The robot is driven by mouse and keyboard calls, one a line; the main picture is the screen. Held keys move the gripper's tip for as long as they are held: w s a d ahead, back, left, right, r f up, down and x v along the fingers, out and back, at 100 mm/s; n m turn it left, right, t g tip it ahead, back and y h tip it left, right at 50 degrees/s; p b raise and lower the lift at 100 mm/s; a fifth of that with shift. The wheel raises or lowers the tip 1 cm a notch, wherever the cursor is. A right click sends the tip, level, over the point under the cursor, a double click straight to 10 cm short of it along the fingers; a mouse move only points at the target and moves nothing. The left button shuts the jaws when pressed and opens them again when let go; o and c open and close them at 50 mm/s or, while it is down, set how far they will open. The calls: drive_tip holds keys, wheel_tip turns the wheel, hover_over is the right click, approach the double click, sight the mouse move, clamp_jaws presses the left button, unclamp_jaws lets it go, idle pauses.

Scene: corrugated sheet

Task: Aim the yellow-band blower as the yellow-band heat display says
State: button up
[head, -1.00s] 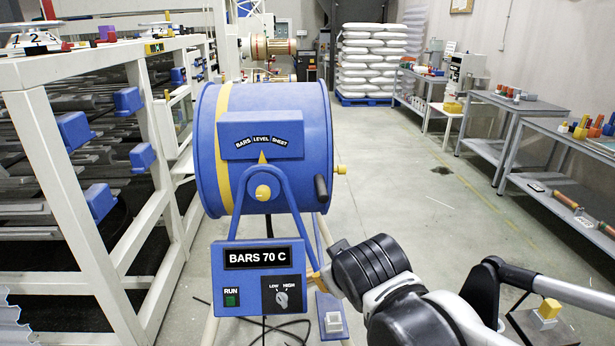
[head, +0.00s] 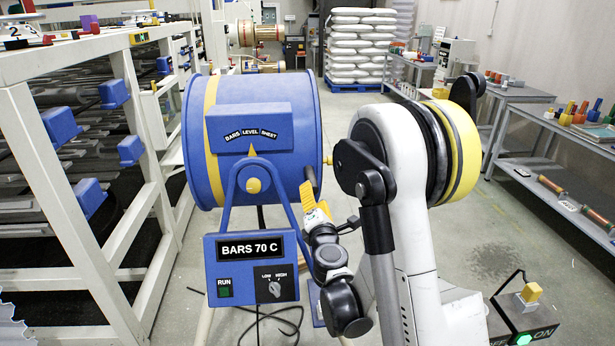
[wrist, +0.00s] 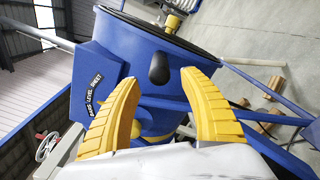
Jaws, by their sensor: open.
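The blower (head: 265,95) is a blue drum with a yellow band (head: 211,110). Its scale plate (head: 250,128) reads BARS, LEVEL, SHEET, and the yellow pointer (head: 251,151) stands at LEVEL. The display (head: 250,247) below reads BARS 70 C. A dark handle (head: 308,192) sticks out from the drum's right side. My gripper (head: 313,206), with yellow fingers, is close to this handle, partly hidden in the head view. In the wrist view my gripper (wrist: 161,80) is open, and the handle (wrist: 158,68) shows between and just beyond the fingertips, not gripped.
The control box has a green RUN button (head: 225,291) and a LOW/HIGH knob (head: 275,288). A white rack (head: 60,150) stands close on the left. A switch box (head: 524,318) with a green light is at lower right.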

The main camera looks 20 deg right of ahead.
sight(310, 178)
drive_tip(key=x, duration=0.9)
drive_tip(key=shift+f, duration=0.1)
drive_tip(key=shift+w+d, duration=0.2)
drive_tip(key=shift+w, duration=0.4)
